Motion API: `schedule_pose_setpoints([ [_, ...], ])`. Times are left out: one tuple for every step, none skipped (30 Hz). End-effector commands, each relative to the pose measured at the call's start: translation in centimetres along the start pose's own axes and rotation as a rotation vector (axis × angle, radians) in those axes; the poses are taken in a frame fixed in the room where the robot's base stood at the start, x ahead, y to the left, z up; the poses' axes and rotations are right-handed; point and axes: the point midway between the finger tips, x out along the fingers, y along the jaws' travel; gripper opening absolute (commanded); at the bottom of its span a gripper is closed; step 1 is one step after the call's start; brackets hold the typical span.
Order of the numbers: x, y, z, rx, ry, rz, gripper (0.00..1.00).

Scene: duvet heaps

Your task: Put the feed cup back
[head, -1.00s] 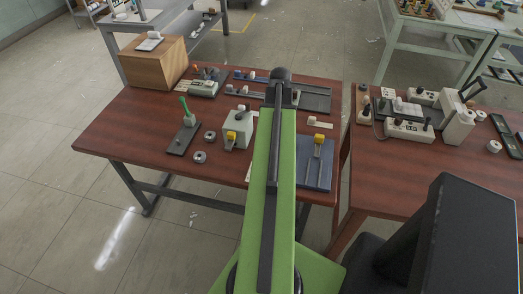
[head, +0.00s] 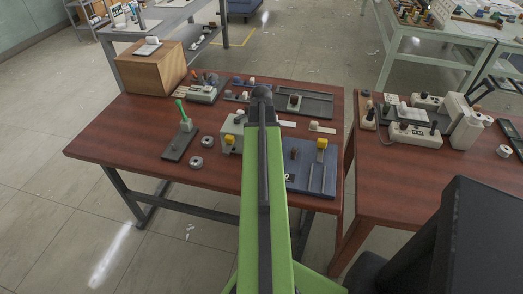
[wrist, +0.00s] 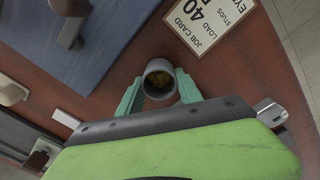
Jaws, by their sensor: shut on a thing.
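The feed cup (wrist: 159,76) is a small pale grey round cup with dark yellowish contents at its bottom; I see into its mouth in the wrist view. My gripper (wrist: 160,91) has its two teal fingers on either side of the cup and is shut on it. The cup is above the brown-red table (wrist: 240,83); I cannot tell how high. In the head view my arm hides the gripper and the cup.
A job card (wrist: 209,22) lies beyond the cup. A blue board (head: 297,183) with a yellow-topped part is right of my arm. A pale box (head: 230,147), metal rings (head: 196,162) and a green-handled stand (head: 186,125) are on the left. A second table (head: 400,190) stands right.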

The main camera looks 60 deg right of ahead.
Motion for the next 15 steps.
schedule_pose_setpoints([
  [0.07, -0.01, 0.0, 0.0, 0.0, 0.0, 0.0],
  [0.2, -0.01, -0.01, 0.0, 0.0, 0.0, 0.0],
  [0.38, -0.01, -0.01, 0.0, 0.0, 0.0, 0.0],
  [0.36, -0.02, -0.01, 0.0, 0.0, 0.0, 0.43],
  [0.25, -0.02, -0.01, 0.0, 0.0, 0.0, 0.47],
  [0.24, -0.02, -0.01, -0.001, 0.0, 0.0, 0.53],
  [0.24, -0.02, -0.02, -0.001, 0.0, 0.0, 0.57],
  [0.24, -0.03, -0.02, -0.001, 0.0, 0.0, 0.6],
  [0.24, -0.03, -0.02, -0.001, 0.0, 0.0, 0.64],
  [0.24, -0.03, -0.02, -0.001, 0.0, 0.0, 0.64],
  [0.24, -0.03, -0.02, -0.001, 0.0, 0.0, 0.64],
  [0.24, -0.03, -0.03, -0.001, 0.0, 0.0, 0.64],
  [0.24, -0.04, -0.03, -0.001, 0.0, 0.0, 0.64],
  [0.24, -0.04, -0.03, -0.001, 0.0, 0.0, 0.64],
  [0.24, -0.04, -0.03, -0.001, 0.0, 0.0, 0.64],
])
